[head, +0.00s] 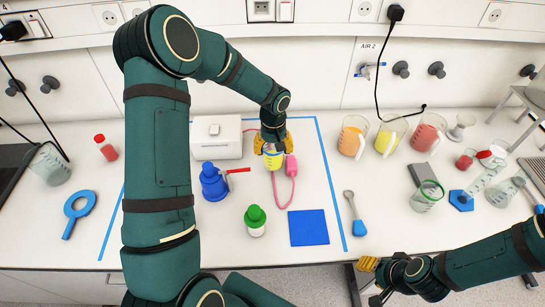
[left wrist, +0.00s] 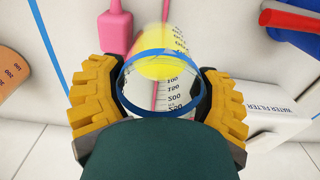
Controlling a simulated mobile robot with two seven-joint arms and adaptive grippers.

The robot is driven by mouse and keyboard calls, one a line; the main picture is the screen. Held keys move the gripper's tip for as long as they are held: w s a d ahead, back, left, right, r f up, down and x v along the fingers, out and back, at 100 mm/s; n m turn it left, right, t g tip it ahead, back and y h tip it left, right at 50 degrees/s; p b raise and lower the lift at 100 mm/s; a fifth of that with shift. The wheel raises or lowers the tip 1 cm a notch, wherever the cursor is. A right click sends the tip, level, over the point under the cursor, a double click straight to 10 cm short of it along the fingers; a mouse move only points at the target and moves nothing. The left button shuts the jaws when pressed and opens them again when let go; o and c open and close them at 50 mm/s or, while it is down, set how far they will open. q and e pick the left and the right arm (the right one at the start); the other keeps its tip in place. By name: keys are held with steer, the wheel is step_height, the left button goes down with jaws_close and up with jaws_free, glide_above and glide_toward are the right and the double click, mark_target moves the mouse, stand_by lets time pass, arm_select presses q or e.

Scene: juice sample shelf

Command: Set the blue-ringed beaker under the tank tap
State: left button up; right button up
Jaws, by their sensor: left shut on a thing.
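The blue-ringed beaker (left wrist: 165,85) is clear, with printed graduations and a yellow patch at its far end. In the left wrist view my left gripper (left wrist: 160,100) is shut on it, one yellow finger on each side. I cannot tell whether the beaker touches the table. The blue tank (head: 214,186) with its red tap (head: 238,170) stands to the left of the beaker. My right gripper (head: 369,280) is low at the right; its opening is unclear.
The white water filter box (head: 216,151) is behind the tank. A pink bulb and tube (head: 291,168) lie close by the beaker. A green-capped bottle (head: 255,218) and a blue square mat (head: 308,227) are in front. Several beakers stand at right, one green-ringed (head: 427,196).

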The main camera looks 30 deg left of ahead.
arm_select(q)
steer(key=shift+f, duration=1.95)
steer(key=shift+f, duration=0.15)
steer(key=o, duration=1.3)
steer(key=shift+c, duration=0.2)
